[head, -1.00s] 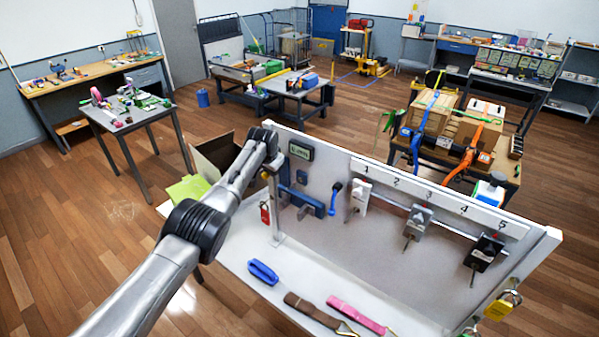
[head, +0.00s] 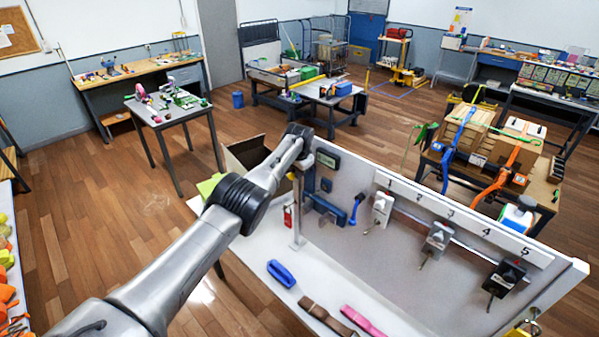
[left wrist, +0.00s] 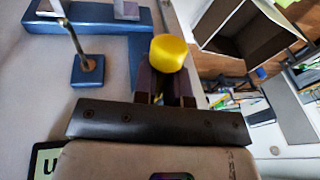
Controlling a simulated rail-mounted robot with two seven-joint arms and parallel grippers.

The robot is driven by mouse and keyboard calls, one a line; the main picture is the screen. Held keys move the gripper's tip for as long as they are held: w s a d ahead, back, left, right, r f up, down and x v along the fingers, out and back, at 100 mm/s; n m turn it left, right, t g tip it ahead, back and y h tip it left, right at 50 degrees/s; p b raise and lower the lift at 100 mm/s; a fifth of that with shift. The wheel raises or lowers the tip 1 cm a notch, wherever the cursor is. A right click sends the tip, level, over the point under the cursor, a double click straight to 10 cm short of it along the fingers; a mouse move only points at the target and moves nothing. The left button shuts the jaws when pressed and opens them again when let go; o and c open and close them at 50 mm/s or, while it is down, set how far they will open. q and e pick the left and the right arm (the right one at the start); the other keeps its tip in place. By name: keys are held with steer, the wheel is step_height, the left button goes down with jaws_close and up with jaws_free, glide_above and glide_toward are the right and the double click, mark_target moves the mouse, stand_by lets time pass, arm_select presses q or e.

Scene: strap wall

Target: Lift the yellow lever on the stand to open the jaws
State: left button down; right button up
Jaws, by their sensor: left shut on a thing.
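The yellow lever's round knob (left wrist: 170,53) sits between the dark fingers of my left gripper (left wrist: 173,88) in the left wrist view. The gripper is shut on it. In the head view only a small yellow bit (head: 291,176) shows under my left wrist, at the top of the pale stand post (head: 298,212). The fingers are hidden there by my arm. A blue bar-shaped fitting (head: 329,209) is on the board beside the post, and blue parts (left wrist: 85,19) fill the upper left of the wrist view. I cannot tell how far the jaws are apart. My right gripper is not in view.
The board (head: 400,232) carries numbered switches to the right. A blue handle (head: 281,273), a brown strap (head: 325,316) and a pink strap (head: 362,321) lie on the shelf below it. An open cardboard box (head: 247,154) stands behind my left wrist. Wooden floor lies open to the left.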

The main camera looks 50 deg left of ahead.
arm_select(q)
steer(key=c, duration=1.2)
jaws_free()
steer(key=p+v, duration=0.3)
steer(key=p, duration=0.1)
steer(key=shift+r, duration=0.2)
steer(key=b+v, duration=0.3)
steer(key=v, duration=0.7)
steer(key=shift+s+d+r, duration=0.1)
steer(key=shift+r, duration=0.05)
